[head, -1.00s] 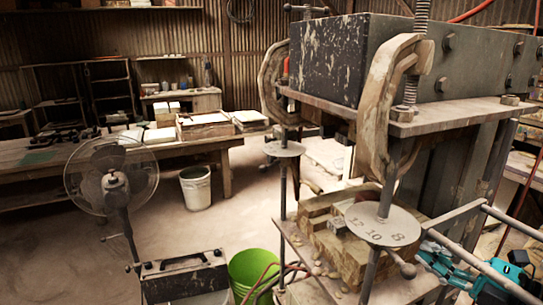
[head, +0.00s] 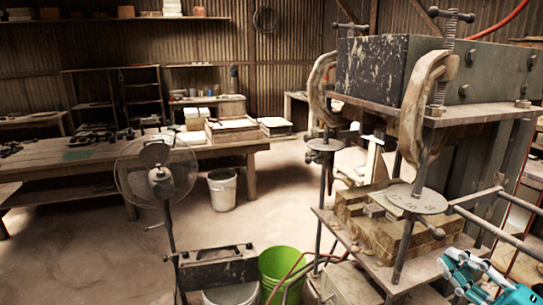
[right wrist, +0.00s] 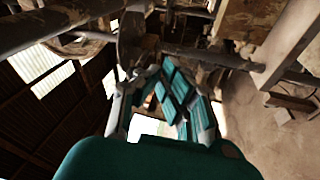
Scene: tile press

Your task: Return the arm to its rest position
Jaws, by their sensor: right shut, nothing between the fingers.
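My right gripper (head: 456,270), teal and grey, is at the lower right of the head view, to the right of the press's lower shelf. It is shut and empty. In the right wrist view its teal fingers (right wrist: 168,92) are drawn together with nothing between them. The tile press (head: 375,72) stands at the right, with a heavy dark block on top, clamps and screws. A round numbered disc (head: 416,198) sits on its near post, above stacked wooden blocks (head: 372,227). My left gripper is in neither view.
Grey press bars (head: 485,224) run close above my right gripper. A green bucket (head: 283,268), a dark box (head: 219,268) and a standing fan (head: 157,176) are left of the press. A white bucket (head: 222,190) stands near the long workbench (head: 80,168). Open floor lies between.

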